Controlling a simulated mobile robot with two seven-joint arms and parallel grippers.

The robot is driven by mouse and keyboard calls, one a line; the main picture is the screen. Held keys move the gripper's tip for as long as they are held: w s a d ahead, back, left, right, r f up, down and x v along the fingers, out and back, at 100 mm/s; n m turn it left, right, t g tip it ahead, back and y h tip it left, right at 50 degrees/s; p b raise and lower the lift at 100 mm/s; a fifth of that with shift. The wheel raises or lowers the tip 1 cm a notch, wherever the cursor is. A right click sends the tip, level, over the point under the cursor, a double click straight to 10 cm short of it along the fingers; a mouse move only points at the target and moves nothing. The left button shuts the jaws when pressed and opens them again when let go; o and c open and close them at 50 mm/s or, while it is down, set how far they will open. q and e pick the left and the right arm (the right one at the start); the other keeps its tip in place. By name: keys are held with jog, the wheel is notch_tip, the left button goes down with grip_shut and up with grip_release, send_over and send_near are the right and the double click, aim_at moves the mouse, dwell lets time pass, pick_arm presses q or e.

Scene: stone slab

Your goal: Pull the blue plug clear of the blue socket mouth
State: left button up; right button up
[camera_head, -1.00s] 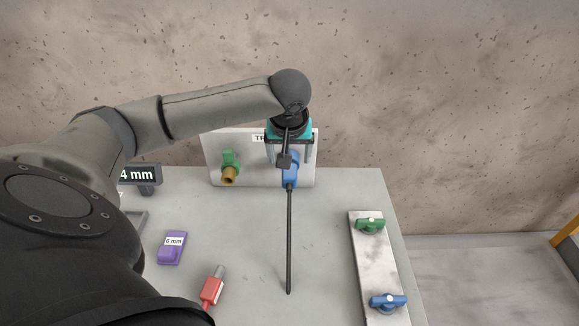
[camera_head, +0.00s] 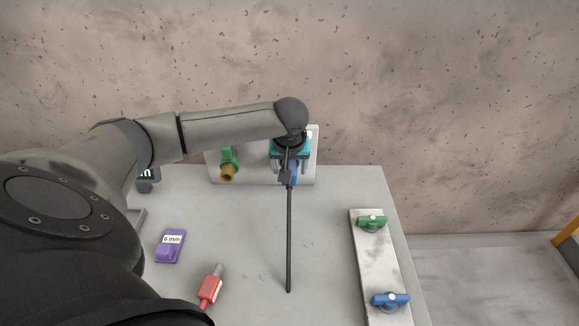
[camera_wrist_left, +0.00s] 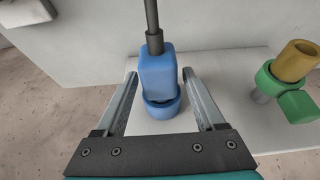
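The blue plug (camera_wrist_left: 157,72) sits upright in the blue socket (camera_wrist_left: 163,108) in the wrist view, with a black cable (camera_wrist_left: 152,16) coming out of its back. In the head view only part of the blue plug (camera_head: 294,178) shows below my left gripper (camera_head: 290,168); the rest is hidden. In the wrist view the two fingers of my left gripper (camera_wrist_left: 159,75) are apart, one on each side of the plug, with gaps visible. My right gripper is not in view.
The white panel (camera_head: 312,150) also bears a green fitting with a brass end (camera_head: 228,165). A purple block (camera_head: 169,246) and a red plug (camera_head: 210,288) lie at left on the slab (camera_head: 250,250). A plate with green (camera_head: 371,223) and blue (camera_head: 390,300) handles lies right.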

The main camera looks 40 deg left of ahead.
aim_at(290, 186)
pick_arm(q)
grip_shut()
dwell(0.3)
jog(key=shift+s+d+r+p, duration=0.1)
jog(key=shift+s+d+p, duration=0.45)
jog(key=shift+p, duration=0.35)
jog(key=shift+s+d+p, duration=0.75)
jog(key=shift+s+p, duration=0.2)
jog(key=shift+p, duration=0.3)
jog(key=s+d+r+p, duration=0.1)
jog(key=p, duration=0.2)
jog(key=s+d+r+p, duration=0.1)
jog(key=r+p, duration=0.1)
jog(key=p, duration=0.1)
jog(key=shift+s, duration=0.15)
jog(key=shift+f, duration=0.1)
